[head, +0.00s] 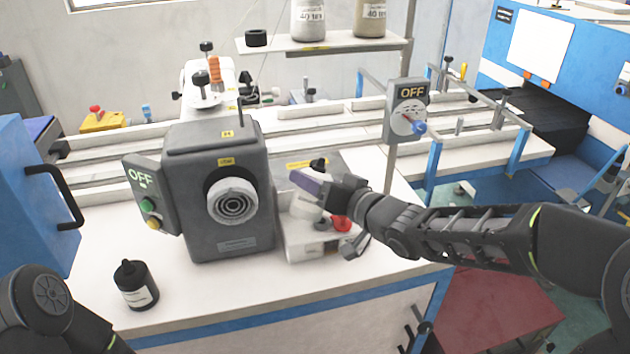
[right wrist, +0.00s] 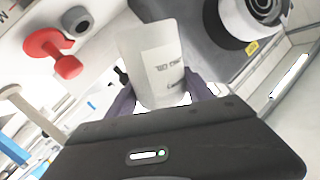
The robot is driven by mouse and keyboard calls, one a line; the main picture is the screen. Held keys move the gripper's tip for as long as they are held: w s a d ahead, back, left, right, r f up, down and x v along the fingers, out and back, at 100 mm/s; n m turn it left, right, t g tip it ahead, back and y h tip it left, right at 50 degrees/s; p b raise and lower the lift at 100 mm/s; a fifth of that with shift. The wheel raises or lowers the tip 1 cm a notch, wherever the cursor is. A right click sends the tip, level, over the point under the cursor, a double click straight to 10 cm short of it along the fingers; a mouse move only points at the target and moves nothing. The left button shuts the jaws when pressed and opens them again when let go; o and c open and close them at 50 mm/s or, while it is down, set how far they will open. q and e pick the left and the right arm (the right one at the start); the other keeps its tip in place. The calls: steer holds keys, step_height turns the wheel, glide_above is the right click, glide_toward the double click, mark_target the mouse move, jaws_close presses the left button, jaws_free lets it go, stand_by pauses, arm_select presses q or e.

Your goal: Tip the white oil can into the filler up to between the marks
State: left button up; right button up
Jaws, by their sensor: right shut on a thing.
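My right gripper (head: 314,190) reaches in from the right, over the white unit beside the grey machine housing. In the right wrist view my right gripper (right wrist: 160,94) is shut on the white oil can (right wrist: 150,58), a pale cylinder with a printed label. In the head view the white can (head: 303,208) is partly hidden by the gripper, and its tilt is hard to judge. I cannot pick out the filler or its marks with certainty. A red knob (head: 341,223) sits on the white unit; the red knob (right wrist: 54,58) also shows left of the can. My left gripper is out of view.
The grey housing (head: 215,165) with its round dial stands just left of the can. A black bottle (head: 137,288) stands at the front left of the white bench. A grey OFF switch box (head: 406,110) on a post stands behind my right arm. The bench front is mostly clear.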

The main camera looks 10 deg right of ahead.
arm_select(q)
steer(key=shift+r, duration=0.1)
arm_select(e)
steer(key=shift+s+a+f+m+p, duration=0.2)
steer(key=shift+f+m+p, duration=0.45)
steer(key=shift+p, duration=0.55)
steer(key=f+m+g+p, duration=0.1)
steer(key=p, duration=0.1)
steer(key=f+m+y+p, duration=0.1)
steer(key=f+m+p, duration=0.1)
steer(key=s+a+f+m+g+p, duration=0.1)
steer(key=p, duration=0.2)
steer(key=shift+f+m+g, duration=0.25)
steer(key=shift+f+g, duration=0.05)
steer(key=shift+f, duration=0.05)
steer(key=m+y+p, duration=0.1)
steer(key=p, duration=0.3)
steer(key=shift+a+f+g+p, duration=0.1)
steer(key=shift+g+p, duration=0.25)
steer(key=shift+g, duration=0.05)
steer(key=shift+f+m, duration=0.35)
steer(key=shift+m, duration=0.55)
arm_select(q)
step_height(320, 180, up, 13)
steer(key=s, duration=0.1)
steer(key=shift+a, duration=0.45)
arm_select(e)
steer(key=shift+r+m+g+y, duration=0.3)
steer(key=shift+m+g+y, duration=0.45)
steer(key=shift+m, duration=0.45)
